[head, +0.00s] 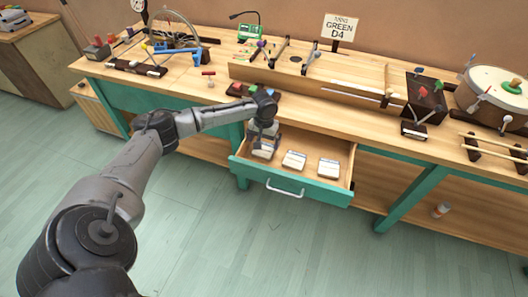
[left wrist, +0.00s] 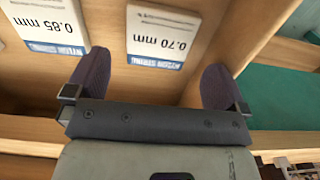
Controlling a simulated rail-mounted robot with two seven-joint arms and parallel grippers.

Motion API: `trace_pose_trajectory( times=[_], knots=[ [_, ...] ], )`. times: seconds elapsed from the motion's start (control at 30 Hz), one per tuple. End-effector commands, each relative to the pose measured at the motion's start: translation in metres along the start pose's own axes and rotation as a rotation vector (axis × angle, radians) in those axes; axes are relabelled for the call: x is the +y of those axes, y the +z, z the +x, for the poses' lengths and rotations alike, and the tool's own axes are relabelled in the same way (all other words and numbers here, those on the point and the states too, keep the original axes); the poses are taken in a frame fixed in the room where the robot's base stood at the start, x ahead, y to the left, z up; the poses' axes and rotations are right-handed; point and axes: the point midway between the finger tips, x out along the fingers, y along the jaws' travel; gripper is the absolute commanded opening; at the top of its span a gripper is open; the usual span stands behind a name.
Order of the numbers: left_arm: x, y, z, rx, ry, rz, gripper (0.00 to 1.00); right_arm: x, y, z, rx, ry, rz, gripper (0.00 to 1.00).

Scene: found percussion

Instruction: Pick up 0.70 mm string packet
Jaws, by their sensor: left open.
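The 0.70 mm string packet (left wrist: 162,36) is a white, flat packet with a blue band, lying in the open drawer. In the left wrist view its print is upside down. It appears to be the leftmost packet (head: 261,153) in the head view, partly hidden by my gripper. My left gripper (head: 264,138) is open above the drawer's left end. In the left wrist view its two dark fingers (left wrist: 156,75) stand apart with nothing between them, and the packet shows just beyond them. I cannot tell the exact height gap. My right gripper is in neither view.
A 0.85 mm packet (left wrist: 45,25) lies beside it, apparently the middle packet (head: 294,160) in the head view. A third packet (head: 328,168) lies to the right. The drawer's wooden walls (left wrist: 262,35) are close. The workbench top (head: 220,85) overhangs behind, carrying tools and a drum (head: 490,85).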

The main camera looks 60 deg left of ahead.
Motion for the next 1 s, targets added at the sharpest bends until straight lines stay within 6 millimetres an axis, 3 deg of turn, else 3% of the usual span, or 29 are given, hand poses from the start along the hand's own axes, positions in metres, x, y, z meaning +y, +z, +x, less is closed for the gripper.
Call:
trace_pose_trajectory(
  times=[0.3,0.6,1.0],
  knots=[
    [0.001,0.0,0.043,-0.001,-0.001,0.0,1.0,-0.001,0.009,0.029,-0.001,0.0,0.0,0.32],
    [0.001,0.0,0.045,0.0,-0.001,0.001,0.99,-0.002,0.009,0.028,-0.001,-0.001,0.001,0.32],
    [0.001,0.0,0.045,0.0,-0.001,0.001,0.61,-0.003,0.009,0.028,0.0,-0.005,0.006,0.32]
  ],
)
